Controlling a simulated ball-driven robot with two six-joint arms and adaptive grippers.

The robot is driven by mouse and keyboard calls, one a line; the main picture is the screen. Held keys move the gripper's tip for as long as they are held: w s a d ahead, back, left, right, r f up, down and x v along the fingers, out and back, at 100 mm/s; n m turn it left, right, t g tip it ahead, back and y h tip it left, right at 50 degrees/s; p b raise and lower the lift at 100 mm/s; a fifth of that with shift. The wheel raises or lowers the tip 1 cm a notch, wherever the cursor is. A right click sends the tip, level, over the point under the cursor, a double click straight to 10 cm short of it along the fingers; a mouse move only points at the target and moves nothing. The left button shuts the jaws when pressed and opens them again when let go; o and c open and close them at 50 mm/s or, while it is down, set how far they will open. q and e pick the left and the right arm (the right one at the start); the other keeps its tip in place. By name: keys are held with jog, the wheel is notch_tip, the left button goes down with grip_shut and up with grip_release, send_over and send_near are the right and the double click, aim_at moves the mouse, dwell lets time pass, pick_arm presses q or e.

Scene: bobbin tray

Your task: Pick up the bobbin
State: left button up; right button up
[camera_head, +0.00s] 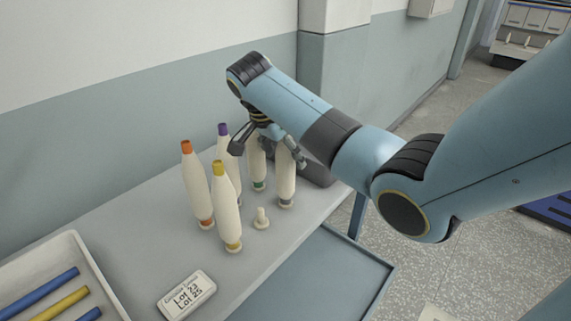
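Several cream bobbins stand upright on the grey table. One has an orange tip (197,190), one a yellow tip (226,210) and one a purple tip (234,170). Two more, one with a green base band (258,170) and one with a grey base band (286,180), stand under my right gripper (268,149), which hides their tops. The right gripper points down with its fingers spread apart, one on each side of these tops. I cannot tell whether it touches either bobbin. My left gripper is not in view.
A small cream peg (262,219) stands in front of the bobbins. A label block (186,295) lies near the front edge. A white tray (85,262) with blue and yellow rods is at the lower left. A dark grey object (318,175) lies behind the bobbins, near the wall.

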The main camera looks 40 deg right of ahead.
jog(key=c, duration=1.3)
